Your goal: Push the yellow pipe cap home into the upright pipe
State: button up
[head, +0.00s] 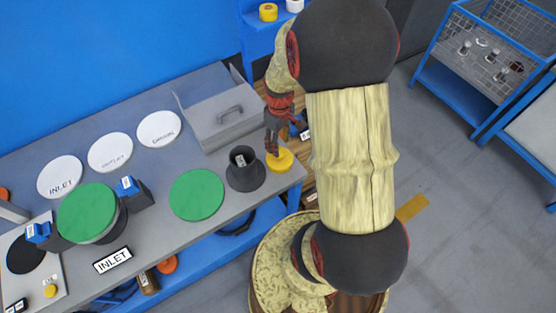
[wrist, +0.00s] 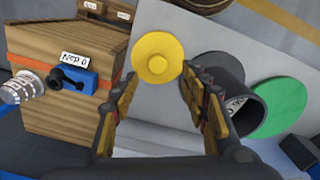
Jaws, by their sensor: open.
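The yellow pipe cap (head: 281,160) lies on the grey bench near its right end, just right of the upright pipe. In the wrist view the yellow cap (wrist: 157,60) is a round disc with a raised centre, seen from above between and beyond my fingers. The upright pipe (head: 243,172) is dark grey with a wide base flange and an open top; a white label shows inside. It also shows in the wrist view (wrist: 243,112), right of my right finger. My gripper (head: 272,150) is open and empty above the cap, apart from it as far as the wrist view shows.
A green disc (head: 197,195) lies left of the pipe. White labelled discs (head: 110,152) lie farther left.

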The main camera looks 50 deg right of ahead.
aim_at(280, 152)
jog(key=shift+f, duration=0.2)
jog(key=shift+f+b, duration=0.3)
jog(key=shift+f, duration=0.55)
jog(key=f+b, duration=0.1)
jog(key=f, duration=0.4)
jog(key=shift+w+d+f+b, duration=0.1)
jog(key=shift+d+f+b, duration=0.1)
jog(key=shift+f+b, duration=0.15)
jog(key=shift+c, duration=1.1)
grip_shut()
